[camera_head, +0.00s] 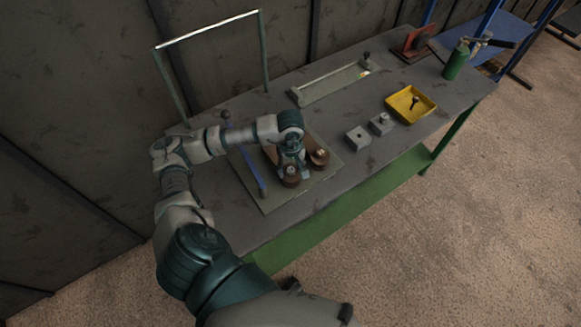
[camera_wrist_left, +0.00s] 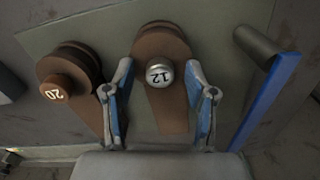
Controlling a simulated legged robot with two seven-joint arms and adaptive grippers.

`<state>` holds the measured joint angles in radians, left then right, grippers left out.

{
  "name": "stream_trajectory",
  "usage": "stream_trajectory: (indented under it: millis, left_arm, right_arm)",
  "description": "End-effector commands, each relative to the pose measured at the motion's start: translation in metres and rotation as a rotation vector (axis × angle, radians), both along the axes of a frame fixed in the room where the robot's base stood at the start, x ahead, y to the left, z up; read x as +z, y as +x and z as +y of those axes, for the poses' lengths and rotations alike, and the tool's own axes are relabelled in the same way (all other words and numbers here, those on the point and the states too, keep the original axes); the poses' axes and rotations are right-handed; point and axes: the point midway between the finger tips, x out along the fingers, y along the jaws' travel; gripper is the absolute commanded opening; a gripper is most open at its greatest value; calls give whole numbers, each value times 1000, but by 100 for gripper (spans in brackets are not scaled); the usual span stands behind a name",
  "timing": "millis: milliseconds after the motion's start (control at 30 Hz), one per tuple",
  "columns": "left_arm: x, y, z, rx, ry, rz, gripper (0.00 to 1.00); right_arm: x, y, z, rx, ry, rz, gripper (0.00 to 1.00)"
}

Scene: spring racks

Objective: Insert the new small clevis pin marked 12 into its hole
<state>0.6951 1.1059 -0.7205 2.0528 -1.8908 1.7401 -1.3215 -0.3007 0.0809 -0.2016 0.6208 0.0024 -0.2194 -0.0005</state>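A silver pin head marked 12 (camera_wrist_left: 159,74) sits in the round end of a brown clevis part (camera_wrist_left: 160,110). My left gripper (camera_wrist_left: 159,92) is open, with one finger on each side of this part and a visible gap to the pin head. A second brown part (camera_wrist_left: 75,68) stands to the left in the wrist view, with a copper pin marked 20 (camera_wrist_left: 56,88). How deep the pin marked 12 sits is hidden. My right gripper is not in view.
A blue bar (camera_wrist_left: 268,100) with a grey cylinder (camera_wrist_left: 257,45) stands beside the clevis parts. Two grey blocks (camera_head: 357,138) (camera_head: 381,123) and a yellow tray (camera_head: 427,101) holding a dark pin (camera_head: 413,101) are farther right. A long plate (camera_head: 330,86) lies behind.

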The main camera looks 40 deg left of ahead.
Motion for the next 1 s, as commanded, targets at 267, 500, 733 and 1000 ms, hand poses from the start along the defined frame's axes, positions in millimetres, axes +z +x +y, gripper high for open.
stream_trajectory:
  millis: [267,500,733,1000]
  left_arm:
    - [7,1,0,0,0,-2,56]
    - [54,2,0,-1,-1,-5,56]
    - [100,2,1,0,-2,-3,56]
    - [119,1,1,-1,0,1,56]
  right_arm:
    - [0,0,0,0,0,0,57]
    - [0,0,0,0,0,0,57]
    - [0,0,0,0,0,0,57]
    - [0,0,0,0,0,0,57]
